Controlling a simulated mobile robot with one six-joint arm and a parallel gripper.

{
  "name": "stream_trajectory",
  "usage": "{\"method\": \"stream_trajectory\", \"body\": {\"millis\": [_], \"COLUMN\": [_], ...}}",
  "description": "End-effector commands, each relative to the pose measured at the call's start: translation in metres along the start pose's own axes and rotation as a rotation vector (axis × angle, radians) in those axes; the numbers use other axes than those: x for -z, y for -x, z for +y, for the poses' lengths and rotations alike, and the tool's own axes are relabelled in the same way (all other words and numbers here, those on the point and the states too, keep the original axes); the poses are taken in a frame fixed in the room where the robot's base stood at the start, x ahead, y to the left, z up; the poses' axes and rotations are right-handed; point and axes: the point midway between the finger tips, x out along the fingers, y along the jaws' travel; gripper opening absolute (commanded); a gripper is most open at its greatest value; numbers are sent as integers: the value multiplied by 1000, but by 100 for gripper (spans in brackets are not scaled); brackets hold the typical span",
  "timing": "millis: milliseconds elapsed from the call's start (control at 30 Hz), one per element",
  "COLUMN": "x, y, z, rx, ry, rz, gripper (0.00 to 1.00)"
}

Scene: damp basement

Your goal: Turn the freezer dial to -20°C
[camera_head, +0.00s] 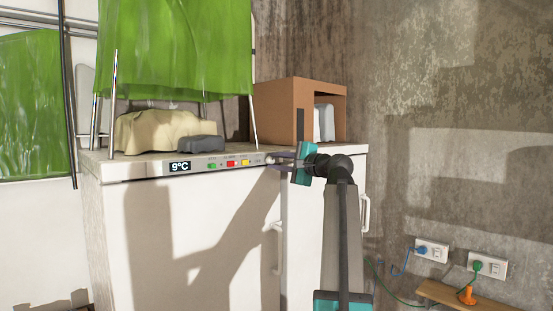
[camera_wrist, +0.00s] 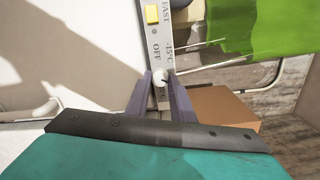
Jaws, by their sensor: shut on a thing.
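The white freezer (camera_head: 190,235) has a control strip (camera_head: 210,160) along its top front edge. Its display (camera_head: 180,167) reads 9°C. The small white dial (camera_wrist: 160,74) is at the right end of the strip. My gripper (camera_head: 270,157) reaches it from the right, and its two fingers (camera_wrist: 160,80) are shut on the dial in the wrist view. "OFF" and "-15°C" are printed beside the dial there. A dark mark shows on the dial, but I cannot tell which setting it points to. The fingers partly cover the dial and nearby print.
Green, red and yellow switches (camera_head: 245,163) sit left of the dial. A beige lump (camera_head: 150,132), a grey piece (camera_head: 201,143) and a rack with green cloth (camera_head: 175,50) stand on top. A cardboard box (camera_head: 275,110) is behind my gripper. Sockets and cables are at lower right.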

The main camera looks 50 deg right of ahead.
Motion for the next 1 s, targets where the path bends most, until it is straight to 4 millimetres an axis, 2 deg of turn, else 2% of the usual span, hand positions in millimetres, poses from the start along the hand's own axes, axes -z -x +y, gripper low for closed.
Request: {"method": "stream_trajectory", "body": {"millis": [233,667,700,767,1000], "x": [0,0,0,0,0], "y": [0,0,0,0,0], "z": [0,1,1,1,1], "rx": [0,-1,-1,-1,0], "ry": [-74,-84,-84,-84,-83], "rz": [-1,-2,-2,-2,-2], "gripper": [0,0,28,38,40]}}
